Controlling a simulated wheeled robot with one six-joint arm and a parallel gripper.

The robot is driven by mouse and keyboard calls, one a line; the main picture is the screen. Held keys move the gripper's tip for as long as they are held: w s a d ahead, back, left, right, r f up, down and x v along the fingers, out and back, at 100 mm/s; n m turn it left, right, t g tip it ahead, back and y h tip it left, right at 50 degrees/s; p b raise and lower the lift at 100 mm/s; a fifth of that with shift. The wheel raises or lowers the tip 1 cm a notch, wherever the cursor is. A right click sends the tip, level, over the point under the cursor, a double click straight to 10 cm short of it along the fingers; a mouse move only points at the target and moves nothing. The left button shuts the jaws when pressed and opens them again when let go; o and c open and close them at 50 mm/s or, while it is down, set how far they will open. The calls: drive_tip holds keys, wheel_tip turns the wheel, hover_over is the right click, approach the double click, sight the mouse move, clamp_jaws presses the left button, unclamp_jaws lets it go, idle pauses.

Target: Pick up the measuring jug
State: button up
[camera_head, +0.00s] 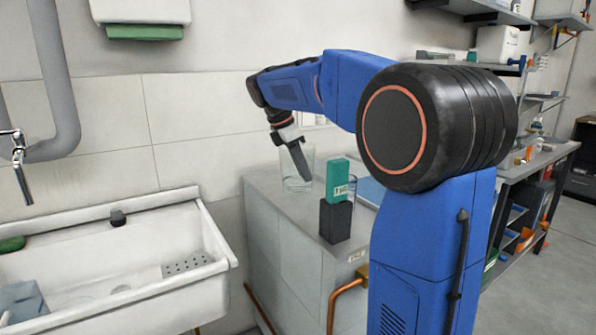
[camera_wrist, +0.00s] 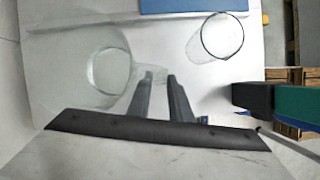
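The clear glass measuring jug (camera_head: 296,182) stands on the grey counter at the wall, left of a teal box. In the wrist view the jug (camera_wrist: 107,68) is seen from above at the left, and its clear side reaches toward my fingertips. My gripper (camera_head: 302,168) points down at the jug and overlaps it in the head view. In the wrist view the two fingers of my gripper (camera_wrist: 161,76) are apart, with a narrow gap between them. I see nothing clearly clamped there, but the glass is faint and contact is hard to judge.
A teal box (camera_head: 337,180) sits on a black box (camera_head: 335,221) close to the right of the jug. Another clear round vessel (camera_wrist: 221,37) stands at the upper right in the wrist view. A white sink (camera_head: 120,265) is left of the counter (camera_head: 262,190).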

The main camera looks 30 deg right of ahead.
sight(307, 188)
drive_tip(key=shift+x, duration=1.95)
drive_tip(key=shift+c, duration=0.4)
clamp_jaws()
